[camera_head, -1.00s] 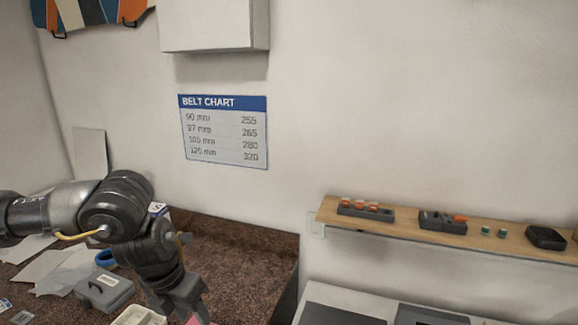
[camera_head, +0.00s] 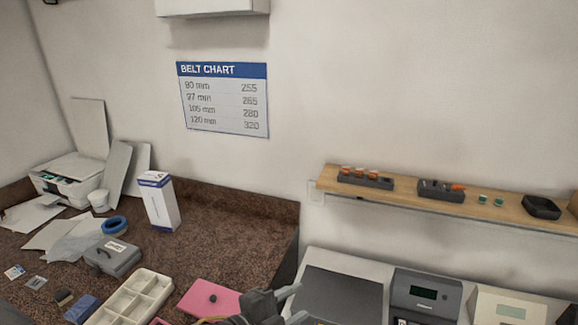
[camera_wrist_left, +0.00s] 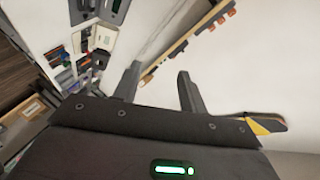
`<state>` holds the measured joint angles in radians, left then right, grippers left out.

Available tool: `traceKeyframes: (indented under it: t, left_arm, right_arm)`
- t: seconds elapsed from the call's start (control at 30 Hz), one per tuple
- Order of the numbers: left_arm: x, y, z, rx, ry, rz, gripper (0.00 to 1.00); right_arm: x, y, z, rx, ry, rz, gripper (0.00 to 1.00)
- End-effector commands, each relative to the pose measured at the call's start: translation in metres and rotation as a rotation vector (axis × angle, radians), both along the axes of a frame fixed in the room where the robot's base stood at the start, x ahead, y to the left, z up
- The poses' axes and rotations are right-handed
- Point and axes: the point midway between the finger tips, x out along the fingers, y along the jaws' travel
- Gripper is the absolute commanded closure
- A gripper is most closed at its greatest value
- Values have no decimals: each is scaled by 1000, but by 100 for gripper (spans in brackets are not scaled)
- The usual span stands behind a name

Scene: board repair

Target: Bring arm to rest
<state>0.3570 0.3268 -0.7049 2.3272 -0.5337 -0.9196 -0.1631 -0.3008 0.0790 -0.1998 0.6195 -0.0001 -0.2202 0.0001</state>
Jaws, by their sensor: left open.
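My left gripper (camera_head: 294,304) shows at the bottom edge of the head view, in front of the pink sheet (camera_head: 212,297) and the grey flat-topped device (camera_head: 341,292). Its two dark fingers are apart, with nothing between them. In the left wrist view the gripper (camera_wrist_left: 158,82) also has its fingers spread and empty, with the wall and the shelf beyond. Most of my left arm is below the head view. My right gripper is not in view.
A white compartment tray (camera_head: 134,299), a grey case (camera_head: 112,258) and a white-blue box (camera_head: 159,203) stand on the brown counter (camera_head: 235,241). A wooden shelf (camera_head: 400,189) holds small parts. A dark device with a display (camera_head: 425,294) stands at the right.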

Motion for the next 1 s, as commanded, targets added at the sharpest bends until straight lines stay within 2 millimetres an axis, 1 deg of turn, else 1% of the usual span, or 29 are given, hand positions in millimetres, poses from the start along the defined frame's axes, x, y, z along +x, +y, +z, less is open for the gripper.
traceKeyframes:
  t: [0.03,0.07,0.1,0.17,0.2,0.27,0.3,0.37,0.4,0.47,0.5,0.57,0.7,0.73,0.77,0.8,0.87,0.9,0.97,1.0]
  left_arm:
    - [-1,18,-18,-54,113,114,58]
    - [-1,31,-28,-82,176,186,58]
    - [-3,49,-43,-114,263,284,58]
    - [-11,78,-69,-157,398,432,58]
    - [-20,99,-88,-180,490,531,58]
    - [-39,129,-116,-206,620,674,58]
    - [-53,147,-132,-217,698,761,58]
    - [-74,169,-153,-228,796,872,58]
    - [-88,182,-165,-230,853,935,58]
    - [-109,198,-179,-234,930,1022,58]
    - [-123,208,-188,-234,976,1075,58]
    - [-143,222,-199,-234,1040,1149,58]
    - [-192,249,-218,-229,1173,1310,58]
    - [-202,254,-221,-228,1201,1343,58]
    - [-207,257,-230,-225,1219,1366,58]
    - [-199,255,-254,-219,1214,1358,58]
    - [-194,254,-280,-212,1219,1356,58]
    - [-192,254,-298,-209,1223,1357,58]
    - [-189,253,-326,-203,1229,1357,58]
    - [-187,252,-346,-200,1233,1358,58]
  right_arm:
    - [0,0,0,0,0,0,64]
    - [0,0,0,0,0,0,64]
    - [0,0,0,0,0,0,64]
    - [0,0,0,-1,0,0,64]
    - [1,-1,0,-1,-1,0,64]
    - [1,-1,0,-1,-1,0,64]
    - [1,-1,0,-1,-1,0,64]
    - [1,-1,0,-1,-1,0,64]
    - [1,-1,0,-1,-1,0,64]
    - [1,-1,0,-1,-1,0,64]
    - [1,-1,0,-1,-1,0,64]
    - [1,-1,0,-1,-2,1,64]
    - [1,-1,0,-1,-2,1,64]
    - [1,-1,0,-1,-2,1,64]
    - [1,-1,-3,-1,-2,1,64]
    - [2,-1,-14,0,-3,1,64]
    - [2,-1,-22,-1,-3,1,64]
    - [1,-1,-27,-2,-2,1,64]
    - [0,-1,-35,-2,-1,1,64]
    - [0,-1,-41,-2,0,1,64]
